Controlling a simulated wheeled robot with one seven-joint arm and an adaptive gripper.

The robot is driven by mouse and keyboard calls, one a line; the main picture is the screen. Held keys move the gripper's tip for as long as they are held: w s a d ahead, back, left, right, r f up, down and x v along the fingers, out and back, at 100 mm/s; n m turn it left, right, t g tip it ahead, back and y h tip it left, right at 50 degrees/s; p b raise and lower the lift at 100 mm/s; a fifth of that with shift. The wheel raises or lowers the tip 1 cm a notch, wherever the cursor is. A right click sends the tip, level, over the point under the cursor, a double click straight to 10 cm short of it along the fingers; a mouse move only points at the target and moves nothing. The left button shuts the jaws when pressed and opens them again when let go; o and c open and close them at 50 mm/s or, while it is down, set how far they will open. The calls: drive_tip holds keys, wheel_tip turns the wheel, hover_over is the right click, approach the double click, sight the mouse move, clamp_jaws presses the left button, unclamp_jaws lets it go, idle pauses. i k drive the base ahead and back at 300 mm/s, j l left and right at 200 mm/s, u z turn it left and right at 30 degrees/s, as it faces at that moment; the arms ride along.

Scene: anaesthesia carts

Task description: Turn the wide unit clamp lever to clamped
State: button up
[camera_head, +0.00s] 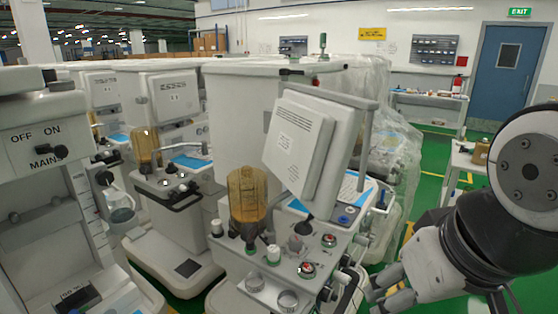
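The nearest anaesthesia cart (245,120) stands in the middle. It has a tilted white panel (305,150), an amber canister (247,195) and a front control block with several knobs. A small dark lever-like part (291,73) lies on its top edge. I cannot tell which part is the wide unit clamp lever, or whether it is clamped. My gripper (377,291) is at the lower right, beside the cart's right front side. Its fingers point left, and I see no object in it. Their gap is too unclear to judge.
More carts stand behind, one wrapped in clear plastic (385,125). A white table (470,158) stands at the right. Green floor (437,150) shows between the carts and table.

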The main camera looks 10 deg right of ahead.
sight(299, 73)
drive_tip(key=i+l+z, duration=0.2)
drive_tip(key=l, duration=0.3)
drive_tip(key=i+l+z, duration=0.15)
drive_tip(key=i+l, duration=0.3)
